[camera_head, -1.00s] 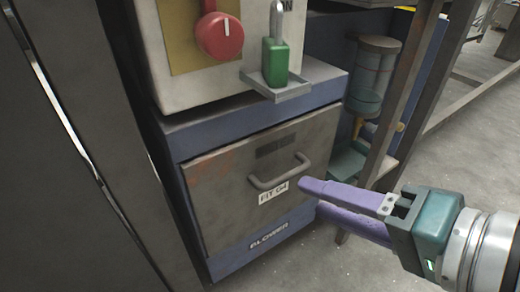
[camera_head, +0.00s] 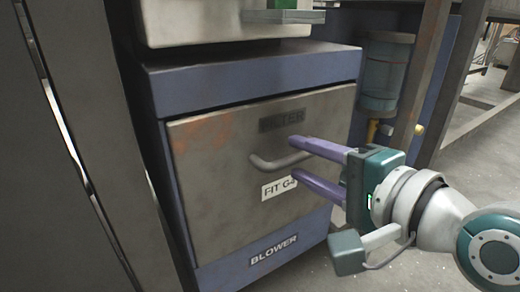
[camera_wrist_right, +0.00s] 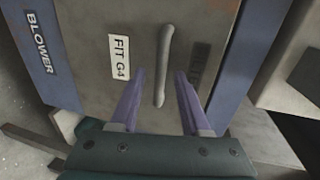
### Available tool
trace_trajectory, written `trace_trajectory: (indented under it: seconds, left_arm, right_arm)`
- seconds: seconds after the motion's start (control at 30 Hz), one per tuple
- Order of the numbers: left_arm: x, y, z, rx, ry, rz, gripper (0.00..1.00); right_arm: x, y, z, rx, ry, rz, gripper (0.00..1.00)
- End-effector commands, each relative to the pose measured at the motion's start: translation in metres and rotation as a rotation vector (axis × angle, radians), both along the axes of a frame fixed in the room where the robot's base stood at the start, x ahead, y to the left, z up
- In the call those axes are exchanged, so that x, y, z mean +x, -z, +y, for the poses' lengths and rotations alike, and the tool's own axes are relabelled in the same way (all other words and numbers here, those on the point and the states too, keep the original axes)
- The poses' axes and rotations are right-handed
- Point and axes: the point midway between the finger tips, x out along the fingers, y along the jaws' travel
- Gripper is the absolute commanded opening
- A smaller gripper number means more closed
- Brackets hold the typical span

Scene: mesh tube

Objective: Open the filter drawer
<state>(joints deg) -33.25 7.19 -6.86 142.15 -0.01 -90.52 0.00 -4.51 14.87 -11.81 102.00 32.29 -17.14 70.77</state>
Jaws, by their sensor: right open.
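The filter drawer (camera_head: 215,150) is a grey metal front with rust marks, set in a blue cabinet. It looks shut. Its bar handle (camera_head: 275,164) is grey and sits right of the middle, above a white "FIT G4" label (camera_head: 278,187). My right gripper (camera_head: 293,158) is open, with one purple finger above and one below the level of the handle's right end. In the right wrist view the handle (camera_wrist_right: 163,65) lies between and beyond the two fingers (camera_wrist_right: 160,75), with a gap on each side. My left gripper is not in view.
The blue cabinet (camera_head: 245,80) carries a "BLOWER" label (camera_head: 273,250) below the drawer. A dark panel (camera_head: 70,150) stands close on the left. A glass canister (camera_head: 385,75) and a metal post (camera_head: 425,80) stand at the right. Grey floor is open at the lower right.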

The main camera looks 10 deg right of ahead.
Motion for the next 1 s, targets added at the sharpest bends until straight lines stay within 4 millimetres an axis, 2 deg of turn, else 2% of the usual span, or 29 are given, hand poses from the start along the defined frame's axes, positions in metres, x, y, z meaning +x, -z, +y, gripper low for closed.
trace_trajectory:
  seconds: [0.33, 0.73, 1.0]
  left_arm:
    - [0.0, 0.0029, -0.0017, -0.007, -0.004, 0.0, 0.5]
    - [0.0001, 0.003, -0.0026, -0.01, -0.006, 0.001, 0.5]
    - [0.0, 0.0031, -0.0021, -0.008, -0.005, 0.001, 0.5]
  right_arm:
    - [0.005, 0.0008, 0.0021, 0.0, -0.001, 0.002, 0.46]
    - [0.0049, 0.0008, 0.002, -0.001, -0.001, 0.001, 0.01]
    - [0.0048, 0.0009, 0.0019, -0.001, -0.001, 0.001, 0.0]
